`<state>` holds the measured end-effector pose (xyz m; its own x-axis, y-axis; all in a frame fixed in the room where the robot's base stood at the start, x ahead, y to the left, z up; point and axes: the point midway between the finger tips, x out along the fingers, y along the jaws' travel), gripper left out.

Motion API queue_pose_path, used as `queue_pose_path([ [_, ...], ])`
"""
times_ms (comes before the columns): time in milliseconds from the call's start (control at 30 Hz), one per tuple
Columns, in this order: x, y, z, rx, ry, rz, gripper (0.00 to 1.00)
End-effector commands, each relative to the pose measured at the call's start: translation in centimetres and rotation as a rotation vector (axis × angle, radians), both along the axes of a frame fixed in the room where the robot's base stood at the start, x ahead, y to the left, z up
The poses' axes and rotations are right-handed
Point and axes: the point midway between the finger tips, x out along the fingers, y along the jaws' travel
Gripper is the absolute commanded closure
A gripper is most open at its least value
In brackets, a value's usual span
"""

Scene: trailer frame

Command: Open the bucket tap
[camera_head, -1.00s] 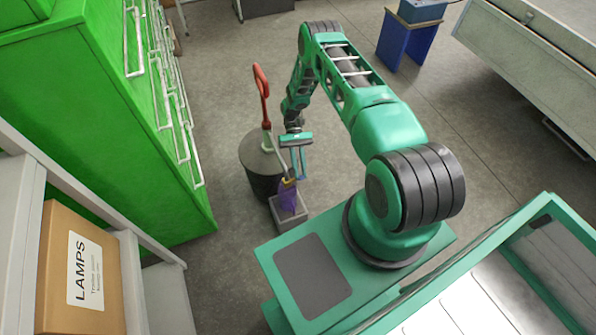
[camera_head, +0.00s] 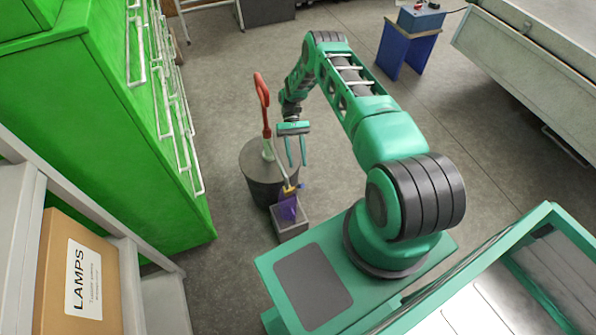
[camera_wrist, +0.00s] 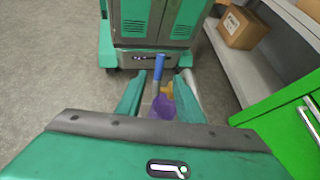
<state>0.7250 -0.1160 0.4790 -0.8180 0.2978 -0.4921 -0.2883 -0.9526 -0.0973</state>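The bucket (camera_head: 266,190) is a dark grey drum with a grey lid and an upright red handle (camera_head: 262,92) on top. A pale pipe slopes from it to a small yellowish tap (camera_head: 291,188). A purple piece (camera_head: 288,207) hangs below the tap, over a grey box. My gripper (camera_head: 297,165) is open and empty, just above the tap in the head view, its fingers pointing down. In the wrist view, the yellow part of the tap (camera_wrist: 168,91) and the purple piece (camera_wrist: 165,108) appear between the spread fingers. I cannot tell whether a finger touches the tap.
The grey box (camera_head: 290,224) stands on the floor beside the bucket. A green drawer cabinet (camera_head: 150,130) is at the left, with a shelf holding a LAMPS box (camera_head: 85,270) nearer. A blue stool (camera_head: 405,50) stands far back. The floor behind the bucket is clear.

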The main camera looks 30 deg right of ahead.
Motion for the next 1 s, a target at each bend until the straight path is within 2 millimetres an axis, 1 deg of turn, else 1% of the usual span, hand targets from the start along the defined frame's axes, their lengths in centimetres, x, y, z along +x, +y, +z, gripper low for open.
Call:
queue_pose_path([
  [33, 0.7, -0.2, 0.3, 0.0, -0.001, -0.001, 0.66],
  [100, 1.4, -0.5, 0.7, 0.0, -0.001, -0.001, 0.66],
  [300, 2.4, -0.9, 1.4, 0.0, 0.0, -0.001, 0.66],
  [867, 2.5, -0.9, 1.5, -0.001, -0.002, 0.0, 0.66],
  [933, 2.7, -1.1, 2.2, -0.006, -0.008, 0.001, 0.66],
  [1000, 3.2, -1.4, 3.4, -0.016, -0.022, 0.001, 0.66],
])
